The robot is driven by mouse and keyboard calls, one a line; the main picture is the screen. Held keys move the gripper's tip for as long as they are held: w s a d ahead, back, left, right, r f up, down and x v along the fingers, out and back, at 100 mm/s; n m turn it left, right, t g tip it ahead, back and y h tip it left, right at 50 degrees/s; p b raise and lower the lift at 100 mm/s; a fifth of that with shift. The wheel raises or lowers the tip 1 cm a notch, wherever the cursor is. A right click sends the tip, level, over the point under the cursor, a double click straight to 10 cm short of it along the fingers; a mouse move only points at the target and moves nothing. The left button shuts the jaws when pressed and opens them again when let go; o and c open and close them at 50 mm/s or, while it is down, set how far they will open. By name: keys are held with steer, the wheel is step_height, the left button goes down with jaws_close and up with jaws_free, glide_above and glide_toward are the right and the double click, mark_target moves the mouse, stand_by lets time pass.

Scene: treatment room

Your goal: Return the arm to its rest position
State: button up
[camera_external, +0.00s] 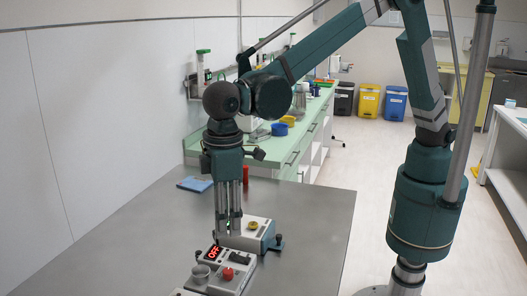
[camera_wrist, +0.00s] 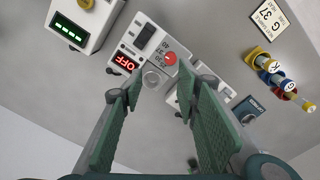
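My gripper (camera_external: 228,236) hangs from the teal arm and points down over the metal table (camera_external: 307,222), just above and behind a white device (camera_external: 222,278). In the wrist view my gripper (camera_wrist: 157,92) has its two green-padded fingers apart, with nothing held between them. The knob lies beyond the fingertips; I cannot tell the exact gap.
A second device (camera_external: 254,228) with a yellow knob stands close behind the fingers. A blue pad (camera_external: 195,184) and a red cylinder (camera_external: 245,174) are farther back. The wrist view also shows colored vials (camera_wrist: 277,75) and a sign (camera_wrist: 270,18). The table's right side is clear.

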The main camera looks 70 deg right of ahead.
steer(key=w+d+r+m+t+y, duration=0.1)
steer(key=d+r, duration=0.4)
steer(key=d, duration=0.8)
steer(key=w+d+r+m+t, duration=0.15)
steer(key=d+r, duration=0.35)
steer(key=d, duration=0.7)
steer(key=w+d+r+m+y, duration=0.15)
steer(key=d+r, duration=0.35)
steer(key=d, duration=0.8)
steer(key=s+d+r+m+t+h, duration=0.1)
steer(key=s+d, duration=0.3)
steer(key=d, duration=0.5)
steer(key=s+d+t, duration=0.1)
steer(key=s+d, duration=0.3)
steer(key=d, duration=0.6)
steer(key=s+d+f+m+t+h, duration=0.1)
steer(key=s+d+f, duration=0.4)
steer(key=s+d, duration=0.6)
steer(key=shift+d+m+t, duration=0.6)
steer(key=shift+d+t, duration=0.05)
steer(key=shift+d, duration=0.55)
steer(key=shift+f, duration=0.1)
